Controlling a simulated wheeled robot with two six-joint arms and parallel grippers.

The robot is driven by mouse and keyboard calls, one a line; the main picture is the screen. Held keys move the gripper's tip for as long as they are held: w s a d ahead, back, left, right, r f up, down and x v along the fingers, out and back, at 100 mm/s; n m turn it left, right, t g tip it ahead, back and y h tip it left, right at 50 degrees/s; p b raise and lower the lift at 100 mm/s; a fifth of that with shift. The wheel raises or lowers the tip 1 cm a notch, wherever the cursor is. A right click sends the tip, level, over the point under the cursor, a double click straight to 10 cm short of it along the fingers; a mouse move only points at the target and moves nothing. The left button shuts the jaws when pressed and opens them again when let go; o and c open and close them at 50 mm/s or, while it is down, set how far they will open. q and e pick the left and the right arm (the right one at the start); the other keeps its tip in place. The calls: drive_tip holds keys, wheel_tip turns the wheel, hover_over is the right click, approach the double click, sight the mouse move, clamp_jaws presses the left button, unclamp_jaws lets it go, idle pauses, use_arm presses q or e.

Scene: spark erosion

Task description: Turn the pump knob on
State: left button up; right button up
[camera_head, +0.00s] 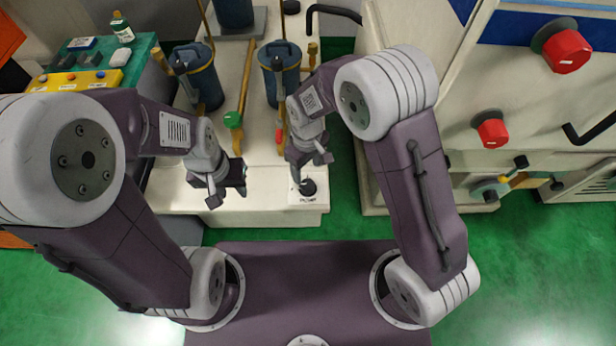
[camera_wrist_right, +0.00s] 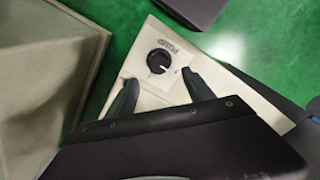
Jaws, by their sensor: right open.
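The pump knob (camera_head: 308,187) is a round black knob on a white plate at the front right corner of the pale machine base. In the right wrist view the knob (camera_wrist_right: 159,61) has a white pointer mark and a label reading PUMP beside it. My right gripper (camera_head: 308,170) is just behind the knob in the head view. In the right wrist view its fingers (camera_wrist_right: 160,80) are spread, with the knob just beyond the tips and between their lines, not touched. My left gripper (camera_head: 227,192) is over the base to the left, with its fingers apart and empty.
Blue canisters (camera_head: 283,70) with brass pipes stand behind the grippers. A large cabinet (camera_head: 410,30) with red knobs (camera_head: 491,130) stands to the right. Green floor lies in front of the base.

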sight(308, 184)
drive_tip(key=f, duration=0.8)
drive_tip(key=shift+w+d+b, duration=0.1)
drive_tip(key=shift+w+b, duration=0.1)
drive_tip(key=shift+b, duration=0.2)
drive_tip(key=shift+s+f, duration=0.2)
drive_tip(key=shift+f, duration=0.15)
drive_tip(key=shift+w+f, duration=0.1)
clamp_jaws()
